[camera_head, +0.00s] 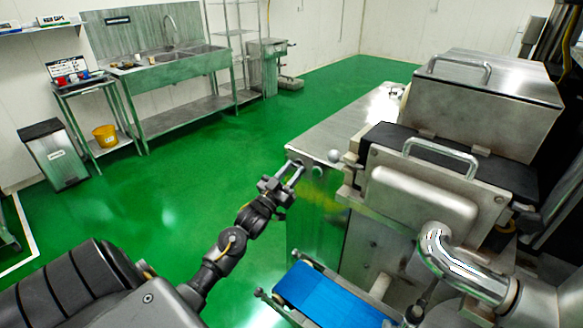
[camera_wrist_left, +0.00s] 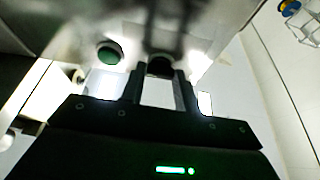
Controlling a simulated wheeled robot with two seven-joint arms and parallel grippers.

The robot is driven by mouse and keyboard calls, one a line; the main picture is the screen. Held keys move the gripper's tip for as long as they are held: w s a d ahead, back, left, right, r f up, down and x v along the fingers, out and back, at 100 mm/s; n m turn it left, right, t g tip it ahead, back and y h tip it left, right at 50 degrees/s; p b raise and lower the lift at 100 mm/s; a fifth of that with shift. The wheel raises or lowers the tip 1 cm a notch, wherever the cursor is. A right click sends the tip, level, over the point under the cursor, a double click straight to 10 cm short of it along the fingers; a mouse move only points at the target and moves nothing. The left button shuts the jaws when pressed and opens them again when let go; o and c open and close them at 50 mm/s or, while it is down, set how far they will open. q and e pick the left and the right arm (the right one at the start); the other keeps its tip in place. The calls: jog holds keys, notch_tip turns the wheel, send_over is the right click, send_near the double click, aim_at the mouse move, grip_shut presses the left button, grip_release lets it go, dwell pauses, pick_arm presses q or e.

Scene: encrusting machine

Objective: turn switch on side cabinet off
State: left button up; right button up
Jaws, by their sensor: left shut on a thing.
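The side cabinet (camera_head: 318,222) is a metal box with a flat top, in the middle of the head view. My left gripper (camera_head: 294,171) reaches its upper side face, near the top edge. In the left wrist view, my left gripper (camera_wrist_left: 160,82) has its two fingers on either side of a dark round switch (camera_wrist_left: 160,66) and is shut on it. A green round button (camera_wrist_left: 110,53) sits on the same panel, left of the switch. The switch's turn position is hidden by the fingers and shadow. My right gripper is not in view.
The encrusting machine (camera_head: 440,190) stands right of the cabinet, with a blue conveyor belt (camera_head: 325,294) low in front. A metal ball knob (camera_head: 334,156) is close to my left gripper. Green floor (camera_head: 190,190) is clear to the left; a sink (camera_head: 170,62) stands behind.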

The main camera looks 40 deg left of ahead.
pick_arm(q)
jog(key=n+y+p, duration=0.1)
jog(key=n+y, duration=0.1)
jog(key=n, duration=0.1)
jog(key=n+y+p, duration=0.1)
jog(key=n, duration=0.2)
jog(key=shift+d+r+n+g+y+p, duration=0.2)
jog(key=shift+n+g+y+p, duration=0.1)
jog(key=shift+n+y+p, duration=0.1)
jog(key=shift+d+n+g+y+p, duration=0.1)
jog(key=shift+n+g+y+p, duration=0.35)
jog(key=shift+n, duration=0.85)
jog(key=shift+n+g+y+p, duration=0.15)
jog(key=shift+n+y+p, duration=0.5)
jog(key=shift+n, duration=0.65)
jog(key=shift+f, duration=0.1)
jog(key=o, duration=1)
jog(key=shift+b+v, duration=1.75)
jog(key=shift+v, duration=3.7)
